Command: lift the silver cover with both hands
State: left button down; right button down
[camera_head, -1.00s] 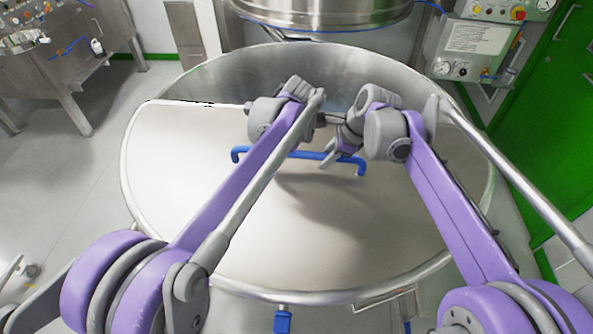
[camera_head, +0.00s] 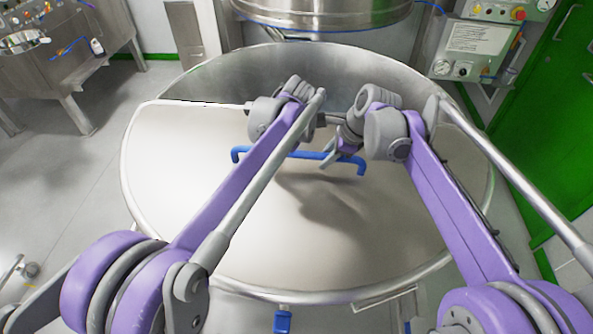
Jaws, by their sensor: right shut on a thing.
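The silver cover (camera_head: 185,190) is a wide, pale, smooth lid on a large round metal bowl, with a straight back edge at the left. A blue bar handle (camera_head: 310,155) stands on it, bent down at both ends. My right gripper (camera_head: 330,157) is at the right part of this handle and is shut on it. My left arm reaches over the handle's left part, with its wrist above and behind the bar. The left gripper's fingers are hidden behind my own arm. The cover appears to rest on the bowl.
The bowl's rim (camera_head: 300,297) runs around the cover, with a blue fitting (camera_head: 282,321) at its front. A steel vessel (camera_head: 320,12) hangs behind it. A control panel (camera_head: 470,50) is at the back right. A steel bench (camera_head: 60,60) stands at the back left. The left floor is mostly clear.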

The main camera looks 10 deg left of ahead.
pick_arm(q)
jog(key=shift+r, duration=0.1)
pick_arm(e)
jog(key=shift+w+r, duration=0.1)
dwell(0.3)
